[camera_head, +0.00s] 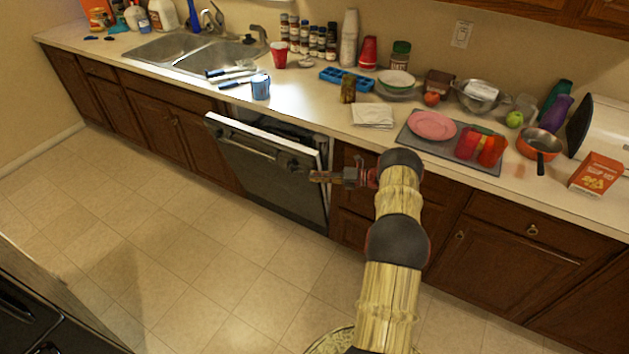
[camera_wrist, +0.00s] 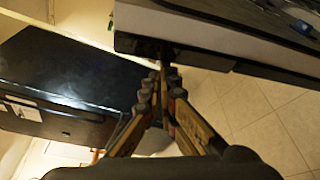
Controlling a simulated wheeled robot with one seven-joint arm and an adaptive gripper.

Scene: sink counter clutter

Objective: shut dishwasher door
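The dishwasher door (camera_head: 270,185) stands partly open, tilted out from the counter front at its top. Its pale top edge (camera_head: 265,132) runs slantwise, and a bar handle (camera_head: 255,148) crosses the upper front. My gripper (camera_head: 312,177) is at the right end of the door, just below the handle's right end. In the wrist view the fingers of my gripper (camera_wrist: 163,72) come together at the tips, with nothing clearly held between them. The door's edge (camera_wrist: 215,40) lies just beyond the fingertips. I cannot tell whether they touch it.
The counter (camera_head: 320,110) above is crowded with cups, jars, dishes and a pan (camera_head: 540,145). A blue mug (camera_head: 260,87) stands near the front edge above the door. The tiled floor (camera_head: 190,240) before the door is clear. A dark appliance (camera_head: 40,310) stands at lower left.

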